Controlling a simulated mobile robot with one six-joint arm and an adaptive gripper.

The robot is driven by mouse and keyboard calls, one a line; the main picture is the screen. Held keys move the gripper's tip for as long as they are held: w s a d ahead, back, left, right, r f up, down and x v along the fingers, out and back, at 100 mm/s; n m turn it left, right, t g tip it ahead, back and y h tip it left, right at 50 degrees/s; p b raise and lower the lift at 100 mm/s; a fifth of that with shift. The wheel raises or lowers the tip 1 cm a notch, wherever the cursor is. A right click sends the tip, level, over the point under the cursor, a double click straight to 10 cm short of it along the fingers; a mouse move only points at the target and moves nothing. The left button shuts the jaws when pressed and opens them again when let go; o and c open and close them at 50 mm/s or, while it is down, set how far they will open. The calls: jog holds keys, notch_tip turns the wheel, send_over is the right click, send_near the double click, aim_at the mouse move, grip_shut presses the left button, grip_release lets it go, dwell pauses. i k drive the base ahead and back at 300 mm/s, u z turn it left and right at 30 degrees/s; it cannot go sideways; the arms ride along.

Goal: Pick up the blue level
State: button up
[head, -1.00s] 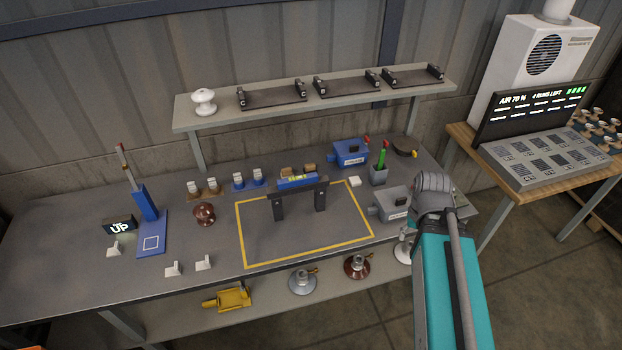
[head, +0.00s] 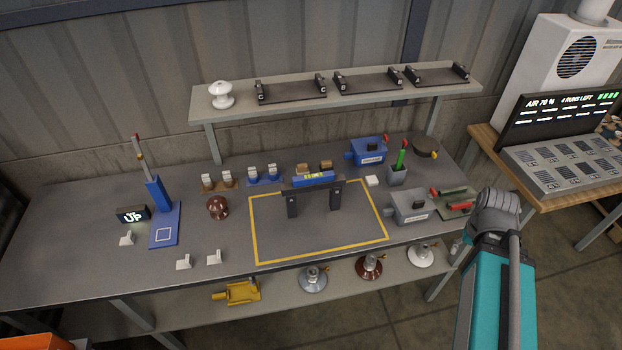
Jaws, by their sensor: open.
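The blue level (head: 313,179), with a yellow-green vial, is at the top bar of a dark two-legged stand (head: 336,199) on the workbench. I cannot tell whether it rests on the bar or just behind it. The stand's legs are inside a yellow-outlined rectangle. My gripper is not in view; only my teal arm link and grey joint show at the right.
A shelf (head: 240,105) with dark racks and a white insulator (head: 221,95) spans the back. The outlined area's front is clear.

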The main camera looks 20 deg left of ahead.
aim_at(325, 176)
jog(key=u, duration=0.05)
jog(key=k, duration=1.05)
jog(key=u, duration=1.55)
jog(key=i, duration=1)
jog(key=u, duration=0.1)
